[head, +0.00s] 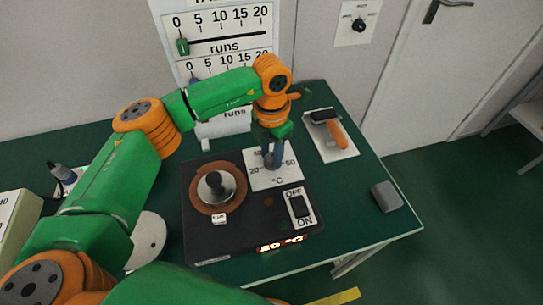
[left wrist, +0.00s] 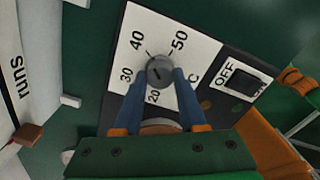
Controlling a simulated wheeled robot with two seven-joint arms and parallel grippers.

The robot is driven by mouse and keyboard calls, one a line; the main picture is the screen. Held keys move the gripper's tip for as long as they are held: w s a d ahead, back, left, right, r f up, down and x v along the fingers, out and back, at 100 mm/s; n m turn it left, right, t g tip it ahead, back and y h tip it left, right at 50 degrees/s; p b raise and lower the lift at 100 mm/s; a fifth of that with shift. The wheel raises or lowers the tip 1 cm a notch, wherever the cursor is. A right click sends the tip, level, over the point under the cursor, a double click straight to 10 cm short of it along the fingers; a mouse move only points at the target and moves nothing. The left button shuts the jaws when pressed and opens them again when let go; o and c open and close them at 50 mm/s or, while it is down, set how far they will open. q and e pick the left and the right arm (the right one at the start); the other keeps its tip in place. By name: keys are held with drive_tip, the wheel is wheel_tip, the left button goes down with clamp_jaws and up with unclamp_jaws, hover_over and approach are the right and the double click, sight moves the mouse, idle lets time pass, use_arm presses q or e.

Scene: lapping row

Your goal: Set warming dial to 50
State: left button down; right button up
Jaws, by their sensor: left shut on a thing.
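The warming dial (left wrist: 160,72) is a small grey round knob on a white scale plate (left wrist: 135,45) marked 20, 30, 40, 50 and °C. My left gripper (left wrist: 161,78) points at the plate, with its two blue fingers shut on the dial from both sides. A dark mark shows on the dial's face, but I cannot tell for sure which number it points to. In the head view the left gripper (head: 272,158) covers the dial and part of the scale plate (head: 265,181). The black warming unit (head: 240,232) has a lit orange display (head: 281,243), hard to read. My right gripper is out of view.
An OFF/ON switch (head: 299,207) sits beside the scale plate. A metal disc with a black knob (head: 215,187) rests on the unit's brown ring. An orange-handled tool (head: 337,132) and a grey block (head: 387,196) lie to the right. A slider board (head: 220,50) stands behind.

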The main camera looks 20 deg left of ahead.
sight(272, 157)
use_arm(q)
drive_tip(key=m+b, duration=0.2)
drive_tip(key=m, duration=0.3)
drive_tip(key=shift+w+m, duration=0.1)
drive_tip(key=shift+m, duration=0.2)
drive_tip(key=m+b, duration=0.1)
drive_tip(key=m, duration=0.4)
drive_tip(key=shift+m, duration=0.4)
drive_tip(key=shift+r, duration=0.1)
drive_tip(key=shift+c, duration=2.3)
unclamp_jaws()
wheel_tip(272, 157, up, 6)
drive_tip(key=shift+r, duration=0.5)
drive_tip(key=shift+r, duration=0.1)
